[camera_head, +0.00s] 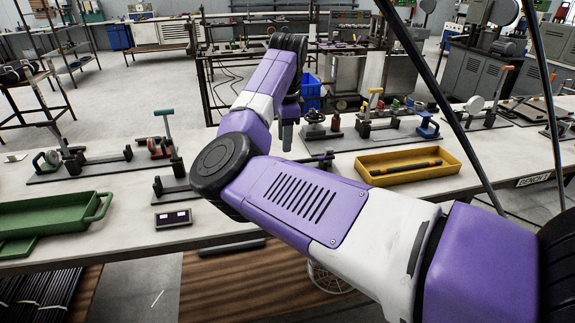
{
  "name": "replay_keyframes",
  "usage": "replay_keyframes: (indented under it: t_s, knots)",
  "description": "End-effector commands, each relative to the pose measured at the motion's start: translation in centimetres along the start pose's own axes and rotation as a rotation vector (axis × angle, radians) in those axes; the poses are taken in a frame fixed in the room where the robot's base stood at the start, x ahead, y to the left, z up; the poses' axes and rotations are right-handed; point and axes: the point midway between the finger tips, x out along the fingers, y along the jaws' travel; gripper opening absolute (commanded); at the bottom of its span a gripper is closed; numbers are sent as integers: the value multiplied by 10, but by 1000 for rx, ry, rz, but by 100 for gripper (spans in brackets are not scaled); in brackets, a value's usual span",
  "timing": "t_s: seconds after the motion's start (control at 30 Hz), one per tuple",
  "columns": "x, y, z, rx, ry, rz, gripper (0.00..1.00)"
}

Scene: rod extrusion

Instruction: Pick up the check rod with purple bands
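My purple and white arm crosses the middle of the head view. Its wrist end (288,132) hangs down over the bench, and my forearm covers part of what is below it. I cannot make out the fingers. A dark rod-like piece (320,157) shows just right of the wrist end, on or at a bench fixture. A dark rod with orange-looking bands (405,167) lies in the yellow tray (452,158), right of my forearm. I cannot make out purple bands on any rod.
The white bench (130,237) holds several metal fixtures with handles, such as the one at left (75,160). A green tray (50,214) and a small display box (173,218) stand at the left front. A blue bin (309,92) is behind the bench.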

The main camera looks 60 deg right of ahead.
Motion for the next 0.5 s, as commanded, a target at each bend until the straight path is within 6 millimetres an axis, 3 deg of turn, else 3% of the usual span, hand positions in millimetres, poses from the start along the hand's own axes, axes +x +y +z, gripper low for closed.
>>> replay_keyframes:
  t_s: [0.5]
  knots:
    - [59, 3, 10, -1, 1, 0, 39]
